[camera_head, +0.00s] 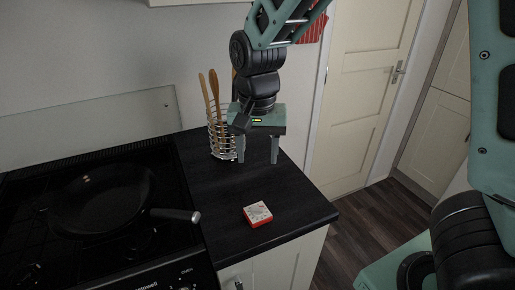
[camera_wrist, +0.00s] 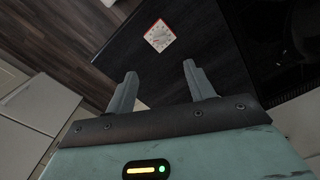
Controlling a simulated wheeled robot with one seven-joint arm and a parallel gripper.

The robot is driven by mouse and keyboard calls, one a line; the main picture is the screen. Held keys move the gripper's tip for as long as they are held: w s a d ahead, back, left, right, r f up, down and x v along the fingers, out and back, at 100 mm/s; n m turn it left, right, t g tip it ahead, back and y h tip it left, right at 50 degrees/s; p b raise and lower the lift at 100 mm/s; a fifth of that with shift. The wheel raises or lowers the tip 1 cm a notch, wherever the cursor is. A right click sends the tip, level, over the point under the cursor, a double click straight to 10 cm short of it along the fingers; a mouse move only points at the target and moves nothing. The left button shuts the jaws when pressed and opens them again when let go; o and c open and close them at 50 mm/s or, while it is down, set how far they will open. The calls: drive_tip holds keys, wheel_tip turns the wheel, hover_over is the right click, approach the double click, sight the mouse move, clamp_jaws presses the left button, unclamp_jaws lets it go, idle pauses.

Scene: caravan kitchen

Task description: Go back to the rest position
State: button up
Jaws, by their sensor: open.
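My gripper (camera_head: 258,157) hangs above the back right part of the black worktop (camera_head: 205,190), fingers pointing down. Its two fingers are wide apart with nothing between them. The gripper also shows in the wrist view (camera_wrist: 163,87), open and empty. A small red and white box with a dial-like face (camera_head: 257,214) lies on the worktop near its front edge, apart from the gripper. In the wrist view the box (camera_wrist: 160,36) is beyond the fingertips.
A wire holder (camera_head: 218,140) with wooden utensils stands close to the left of my gripper. A black pan (camera_head: 100,197) sits on the hob at left, its handle pointing right. A cream door (camera_head: 365,90) is behind at right. Dark floor (camera_head: 370,225) lies beyond the worktop's right edge.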

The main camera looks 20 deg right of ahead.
drive_tip(key=shift+r, duration=0.3)
drive_tip(key=s+a+n, duration=0.3)
drive_tip(key=s+n, duration=0.3)
drive_tip(key=s, duration=0.4)
drive_tip(key=s+a+n, duration=0.3)
drive_tip(key=s+n, duration=0.4)
drive_tip(key=s, duration=0.3)
drive_tip(key=shift+f+y, duration=0.25)
drive_tip(key=shift+y, duration=0.05)
